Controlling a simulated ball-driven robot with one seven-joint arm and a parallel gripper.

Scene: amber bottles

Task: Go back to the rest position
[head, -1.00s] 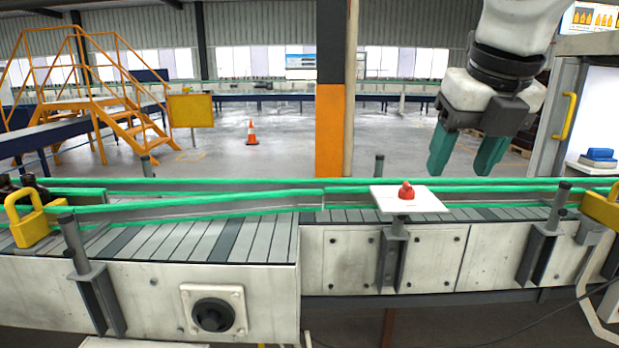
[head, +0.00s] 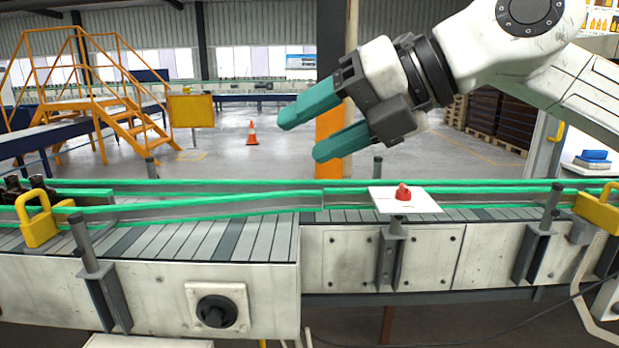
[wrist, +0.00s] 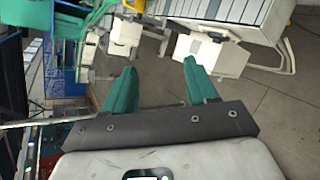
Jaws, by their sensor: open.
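My gripper (head: 304,136) has two teal fingers. In the head view it hangs in the air above the conveyor, in front of the orange and black pillar, with its fingers pointing left and slightly down. The fingers are apart and nothing is between them. In the wrist view my gripper (wrist: 158,65) also shows open and empty, over grey floor and pale machine parts.
Below my gripper runs the conveyor (head: 200,240) with green guide rails. A white plate (head: 425,203) with a red knob (head: 403,192) sits on it. Dark bottles (head: 22,184) stand at the far left. Yellow padlock-shaped parts (head: 40,228) flank the belt.

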